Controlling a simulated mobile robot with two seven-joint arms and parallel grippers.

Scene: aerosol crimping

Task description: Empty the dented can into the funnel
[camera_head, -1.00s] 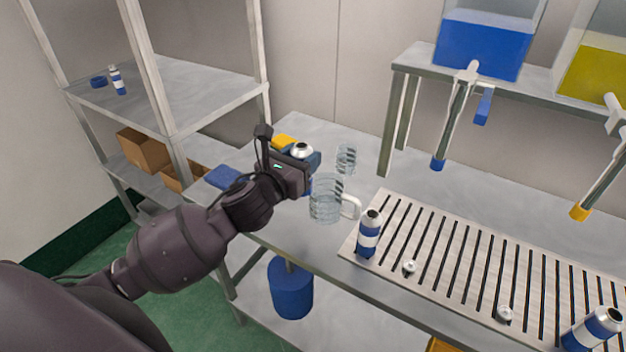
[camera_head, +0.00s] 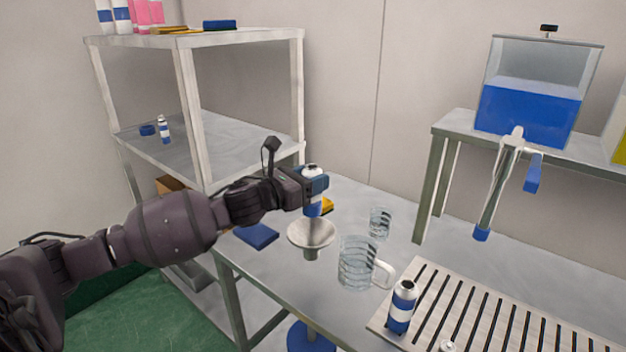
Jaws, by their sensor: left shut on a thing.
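My left gripper (camera_head: 317,187) is shut on a blue-and-white can (camera_head: 312,208) with a silver top. The can is roughly upright, and the jaws hide its middle; I cannot make out a dent. The grey funnel (camera_head: 311,236) shows just below the can in the picture, its wide mouth facing up. The can's lower end appears above the funnel's far rim; I cannot tell whether it is directly over the mouth. My right gripper is not in view.
A ribbed glass mug (camera_head: 356,265) and a smaller glass (camera_head: 380,223) stand right of the funnel. Another can (camera_head: 402,306) stands on the slotted rack (camera_head: 480,318). A blue pad (camera_head: 257,236) lies left of the funnel. A blue-filled tank (camera_head: 530,105) stands at the right.

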